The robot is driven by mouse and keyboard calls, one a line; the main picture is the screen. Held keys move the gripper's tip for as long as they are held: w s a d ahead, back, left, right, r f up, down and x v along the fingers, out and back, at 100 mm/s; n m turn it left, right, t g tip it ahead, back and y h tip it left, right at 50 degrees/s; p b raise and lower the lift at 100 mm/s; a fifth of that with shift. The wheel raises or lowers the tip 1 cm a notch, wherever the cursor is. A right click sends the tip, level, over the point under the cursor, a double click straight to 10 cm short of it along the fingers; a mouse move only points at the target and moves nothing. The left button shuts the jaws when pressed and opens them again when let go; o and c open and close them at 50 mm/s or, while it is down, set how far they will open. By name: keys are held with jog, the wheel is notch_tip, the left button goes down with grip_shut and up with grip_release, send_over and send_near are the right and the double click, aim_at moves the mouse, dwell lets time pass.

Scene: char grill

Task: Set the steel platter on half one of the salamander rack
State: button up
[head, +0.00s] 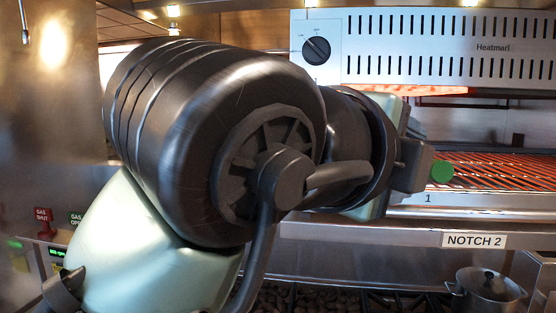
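The salamander (430,20) hangs at the upper right, a steel unit with slotted front, a black knob and a glowing underside. Its rack (495,176) shows below as glowing orange bars behind a steel front edge. The numeral 1 (428,198) is marked on that edge, beside my arm. The left part of the rack is hidden behind my large dark arm joint. I cannot make out my gripper's fingers; they are out of sight behind or beyond my arm. No steel platter can be seen in this view.
A plate reading NOTCH 2 (474,240) is on the steel front below the rack. A lidded steel pot (487,288) stands at the lower right. Dark grill grates (330,298) run along the bottom. A red GAS SHUT tag (43,214) and controls are at the left.

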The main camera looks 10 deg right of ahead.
jog(key=a+r+n+t+h, duration=0.1)
jog(key=a+r+n+t, duration=0.3)
jog(key=r+n+t, duration=0.45)
jog(key=s+a+n+t+y, duration=0.3)
jog(key=a+n+y, duration=0.3)
jog(key=n, duration=0.4)
jog(key=s+a+f+n+t+y, duration=0.1)
jog(key=s+a+n+t+y, duration=0.2)
jog(key=n, duration=0.7)
jog(key=a+t+y, duration=0.2)
jog(key=a+y, duration=0.1)
jog(key=shift+s+a+f, duration=0.2)
jog(key=shift+s, duration=0.15)
